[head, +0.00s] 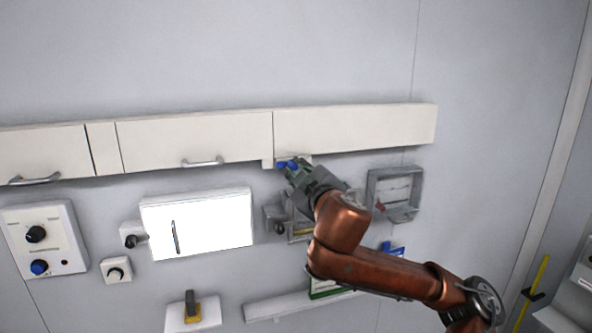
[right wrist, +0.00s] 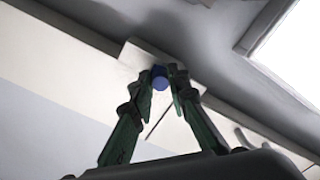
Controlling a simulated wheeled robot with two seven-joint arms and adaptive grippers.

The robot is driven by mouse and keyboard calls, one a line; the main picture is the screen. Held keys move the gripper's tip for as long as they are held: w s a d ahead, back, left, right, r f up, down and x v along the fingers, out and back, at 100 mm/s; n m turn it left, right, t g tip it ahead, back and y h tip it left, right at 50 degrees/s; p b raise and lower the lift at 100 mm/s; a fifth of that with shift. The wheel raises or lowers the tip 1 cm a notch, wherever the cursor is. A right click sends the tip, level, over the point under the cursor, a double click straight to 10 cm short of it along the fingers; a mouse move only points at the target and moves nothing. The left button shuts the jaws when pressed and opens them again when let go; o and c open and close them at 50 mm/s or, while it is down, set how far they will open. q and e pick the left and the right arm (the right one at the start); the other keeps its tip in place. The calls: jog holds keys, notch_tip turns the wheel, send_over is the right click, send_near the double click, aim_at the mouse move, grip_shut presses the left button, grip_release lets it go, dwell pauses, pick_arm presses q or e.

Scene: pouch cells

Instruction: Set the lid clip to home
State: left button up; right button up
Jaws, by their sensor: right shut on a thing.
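A small blue round-ended part (right wrist: 160,82), apparently the lid clip, sits at a pale mounting plate (right wrist: 140,58) on the underside of the wall cabinet. In the head view the blue clip (head: 282,165) shows at the cabinet's lower edge, partly covered by my fingers. My right gripper (head: 289,166) reaches up to it from the lower right. In the right wrist view its two green fingers (right wrist: 163,76) are closed on either side of the blue part. The clip's exact setting cannot be read. My left gripper is not in view.
A long white cabinet (head: 355,129) runs just above the gripper. A bright white panel with a handle (head: 200,228) is at left, near knob boxes (head: 45,240). A grey framed box (head: 396,193) is close right of my wrist. A shelf (head: 270,309) runs below.

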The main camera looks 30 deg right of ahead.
jog(key=shift+a, duration=0.1)
grip_shut()
jog(key=a, duration=0.2)
jog(key=w+a+p, duration=0.1)
jog(key=a, duration=0.1)
jog(key=shift+a, duration=0.1)
jog(key=shift+f, duration=0.1)
jog(key=o, duration=0.9)
grip_release()
jog(key=shift+s, duration=0.1)
jog(key=v, duration=1.1)
jog(key=shift+s, duration=0.4)
jog(key=shift+a, duration=0.15)
